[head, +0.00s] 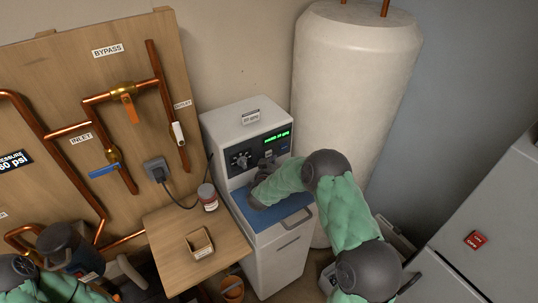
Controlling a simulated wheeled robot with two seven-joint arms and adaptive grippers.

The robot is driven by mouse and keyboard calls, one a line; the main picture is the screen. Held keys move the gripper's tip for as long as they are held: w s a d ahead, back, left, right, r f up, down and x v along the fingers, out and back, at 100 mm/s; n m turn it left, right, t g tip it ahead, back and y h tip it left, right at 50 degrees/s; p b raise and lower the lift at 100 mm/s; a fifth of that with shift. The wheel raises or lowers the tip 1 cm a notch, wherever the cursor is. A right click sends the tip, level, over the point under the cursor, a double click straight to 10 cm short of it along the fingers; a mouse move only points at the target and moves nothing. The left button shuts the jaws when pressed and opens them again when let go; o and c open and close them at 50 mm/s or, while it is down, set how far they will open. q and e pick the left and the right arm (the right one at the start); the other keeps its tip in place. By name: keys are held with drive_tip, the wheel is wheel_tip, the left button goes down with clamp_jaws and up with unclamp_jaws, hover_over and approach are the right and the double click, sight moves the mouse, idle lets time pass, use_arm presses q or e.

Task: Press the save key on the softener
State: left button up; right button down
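The softener (238,125) is a white cabinet with a dark control panel, a dial (241,160) and a lit green display (277,136). The save key cannot be made out; my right gripper and wrist cover part of the panel. My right arm reaches in from the lower right. Its dark gripper (267,164) is at the panel's lower middle, below the display and right of the dial. Its fingers are too small and dark to tell whether they are open or touching. Only part of my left arm shows at the bottom left; its gripper is not visible.
A blue lid (292,205) lies below the panel under my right forearm. A wooden side table (168,238) with a jar (208,196) and small box (200,243) stands left. A white tank (350,90) is behind right. Copper pipes and valves (125,92) are mounted on the left board.

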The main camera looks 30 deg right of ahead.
drive_tip(key=shift+w, duration=0.1)
drive_tip(key=shift+w, duration=0.35)
drive_tip(key=shift+w+b, duration=0.3)
drive_tip(key=shift+b, duration=0.05)
idle(0.8)
idle(0.3)
drive_tip(key=shift+s, duration=0.75)
drive_tip(key=s+p, duration=0.1)
drive_tip(key=s, duration=0.4)
drive_tip(key=shift+d, duration=0.15)
drive_tip(key=shift+r, duration=0.1)
idle(0.7)
